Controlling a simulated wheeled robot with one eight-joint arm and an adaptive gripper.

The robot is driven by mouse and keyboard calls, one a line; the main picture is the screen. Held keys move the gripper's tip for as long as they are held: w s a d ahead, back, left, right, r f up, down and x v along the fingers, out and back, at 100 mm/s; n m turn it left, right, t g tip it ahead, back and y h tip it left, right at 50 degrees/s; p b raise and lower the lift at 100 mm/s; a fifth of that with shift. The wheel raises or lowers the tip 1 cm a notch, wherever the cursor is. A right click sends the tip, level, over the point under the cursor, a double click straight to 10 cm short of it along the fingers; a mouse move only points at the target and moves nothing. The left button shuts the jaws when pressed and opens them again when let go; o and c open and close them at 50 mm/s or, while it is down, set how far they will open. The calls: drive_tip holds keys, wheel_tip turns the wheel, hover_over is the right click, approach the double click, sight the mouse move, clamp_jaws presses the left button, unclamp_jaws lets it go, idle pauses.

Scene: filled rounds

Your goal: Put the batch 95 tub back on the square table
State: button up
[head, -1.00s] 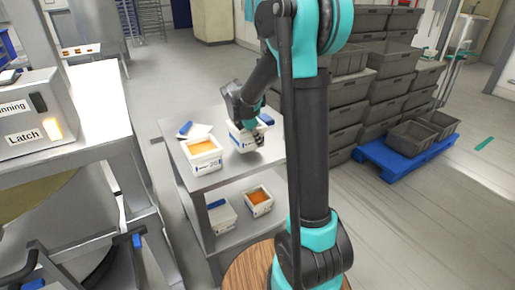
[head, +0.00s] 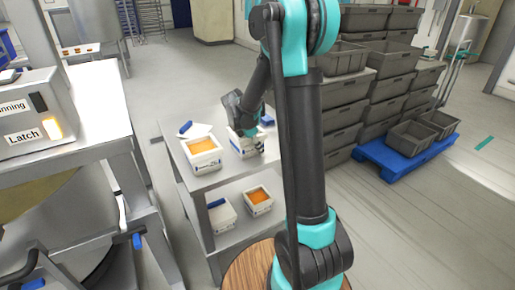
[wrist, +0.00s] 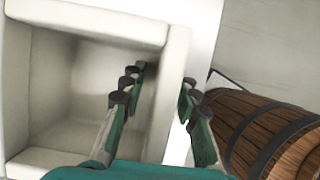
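A white tub (head: 246,151) stands on the top of a grey two-level table (head: 207,181), near its right side. Its label is too small to read as batch 95. My gripper (head: 246,133) is at this tub. In the wrist view the tub (wrist: 152,25) looks empty and pale inside. My gripper (wrist: 160,95) is open there, with one side's fingers over the tub's inside and the other side's just outside its wall; the wall lies between them with a gap. A second white tub (head: 206,166) with orange filling stands to its left.
Two more tubs, one orange-filled (head: 258,201) and one with blue (head: 221,213), sit on the lower shelf. A blue item (head: 185,128) lies at the table's back left. A wooden barrel (wrist: 265,135) is close to the right. Grey crates (head: 346,95) stand behind.

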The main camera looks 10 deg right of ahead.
drive_tip(key=v, duration=1.2)
drive_tip(key=shift+d, duration=0.15)
drive_tip(key=shift+s+d, duration=0.1)
drive_tip(key=shift+s, duration=0.2)
drive_tip(key=s+d+f+m+t+y, duration=0.1)
drive_tip(key=s+d+f+m+y, duration=0.1)
drive_tip(key=s+f+m, duration=0.4)
drive_tip(key=s+d+f+m+t+y, duration=0.1)
drive_tip(key=s+f+m, duration=0.5)
drive_tip(key=s+m, duration=0.9)
drive_tip(key=s+d+y, duration=0.1)
drive_tip(key=s, duration=0.1)
drive_tip(key=shift+s+d+f+m+t, duration=0.15)
drive_tip(key=shift+s+d+m+t, duration=0.15)
drive_tip(key=shift+t, duration=0.1)
